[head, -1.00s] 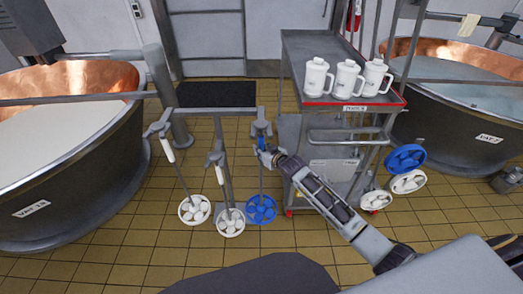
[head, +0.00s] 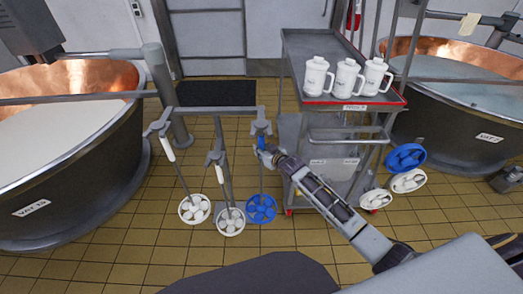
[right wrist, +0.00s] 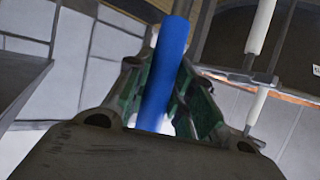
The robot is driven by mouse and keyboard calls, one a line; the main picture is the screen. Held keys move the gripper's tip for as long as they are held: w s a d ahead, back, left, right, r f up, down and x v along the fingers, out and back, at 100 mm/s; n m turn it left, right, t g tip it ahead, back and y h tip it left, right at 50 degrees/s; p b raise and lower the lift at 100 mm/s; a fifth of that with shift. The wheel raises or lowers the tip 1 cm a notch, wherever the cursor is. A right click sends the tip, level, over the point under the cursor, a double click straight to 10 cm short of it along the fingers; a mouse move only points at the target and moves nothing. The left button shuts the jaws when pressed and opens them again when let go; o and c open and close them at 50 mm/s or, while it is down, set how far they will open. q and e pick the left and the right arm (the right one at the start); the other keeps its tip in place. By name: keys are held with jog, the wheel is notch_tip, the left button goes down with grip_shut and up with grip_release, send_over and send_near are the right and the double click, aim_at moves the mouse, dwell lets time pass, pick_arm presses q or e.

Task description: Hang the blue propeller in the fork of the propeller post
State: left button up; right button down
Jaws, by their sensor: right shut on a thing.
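The blue propeller (head: 261,208) hangs upright with its bladed disc low, near the floor. Its blue handle shows between my fingers in the right wrist view (right wrist: 165,75). My right gripper (head: 264,151) is shut on that handle, just below the right fork (head: 261,128) of the propeller post (head: 223,150). The handle's top is at or close against this fork; I cannot tell if it rests in it. White propellers (head: 194,208) (head: 231,220) hang at the other forks, left of the blue one. My left gripper is not in view.
A steel cart (head: 342,103) with white jugs (head: 347,77) stands close right of the post. More blue and white discs (head: 405,157) show beside it. Copper vats (head: 70,160) stand at left and right. The tiled floor in front of the propellers is clear.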

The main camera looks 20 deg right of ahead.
jog(key=shift+w+r, duration=0.1)
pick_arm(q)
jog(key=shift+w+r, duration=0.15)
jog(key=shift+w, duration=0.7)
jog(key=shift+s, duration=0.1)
pick_arm(e)
jog(key=c, duration=1.1)
grip_release()
jog(key=shift+c, duration=0.2)
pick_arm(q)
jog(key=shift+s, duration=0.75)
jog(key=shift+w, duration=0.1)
